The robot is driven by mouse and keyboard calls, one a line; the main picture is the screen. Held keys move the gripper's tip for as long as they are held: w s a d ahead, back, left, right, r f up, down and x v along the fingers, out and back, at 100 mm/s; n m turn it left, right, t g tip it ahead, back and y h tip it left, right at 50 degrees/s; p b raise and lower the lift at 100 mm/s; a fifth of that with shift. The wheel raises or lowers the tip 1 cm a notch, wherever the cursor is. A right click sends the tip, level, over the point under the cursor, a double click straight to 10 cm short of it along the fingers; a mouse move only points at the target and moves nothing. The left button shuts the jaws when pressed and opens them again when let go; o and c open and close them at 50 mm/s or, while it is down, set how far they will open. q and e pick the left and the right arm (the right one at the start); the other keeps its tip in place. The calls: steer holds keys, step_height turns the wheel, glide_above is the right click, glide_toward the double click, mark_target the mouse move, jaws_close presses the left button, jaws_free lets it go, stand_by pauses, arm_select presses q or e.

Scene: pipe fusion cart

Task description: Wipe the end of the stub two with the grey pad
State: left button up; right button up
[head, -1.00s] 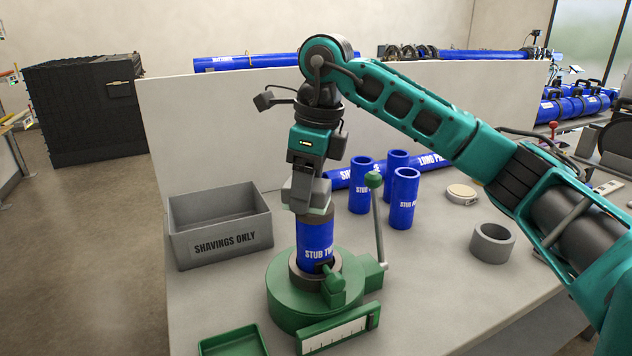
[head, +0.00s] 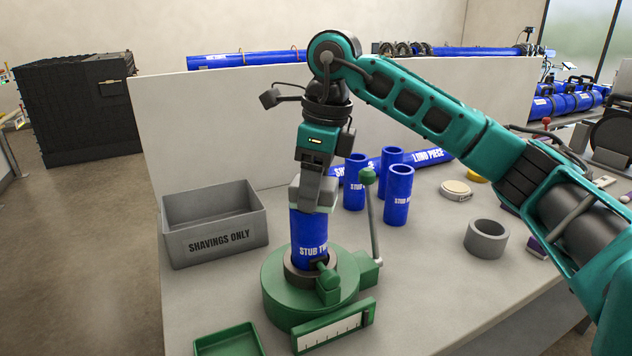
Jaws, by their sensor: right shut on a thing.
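Stub two (head: 309,236), a blue pipe piece, stands upright in the green clamp (head: 292,295) at the front middle of the table. My right gripper (head: 313,207) comes down from above with its fingers at the stub's upper end. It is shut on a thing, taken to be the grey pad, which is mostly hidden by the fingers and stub. The stub's end face is hidden too, so I cannot tell whether the pad touches it. My left gripper is not in view.
A grey bin marked SHAVINGS ONLY (head: 215,241) stands left. Blue stubs (head: 398,196) and a long blue piece (head: 428,157) are behind. The clamp's upright lever (head: 374,220) is close on the right. A grey ring (head: 486,238) and pale disc (head: 455,189) lie right. A green tray (head: 230,342) is in front.

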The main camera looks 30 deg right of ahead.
steer(key=shift+w+a, duration=0.25)
steer(key=shift+a, duration=0.05)
steer(key=shift+r, duration=0.15)
steer(key=shift+r, duration=3.5)
steer(key=shift+d, duration=0.1)
steer(key=d, duration=0.7)
steer(key=shift+s+d, duration=0.2)
steer(key=shift+d, duration=0.2)
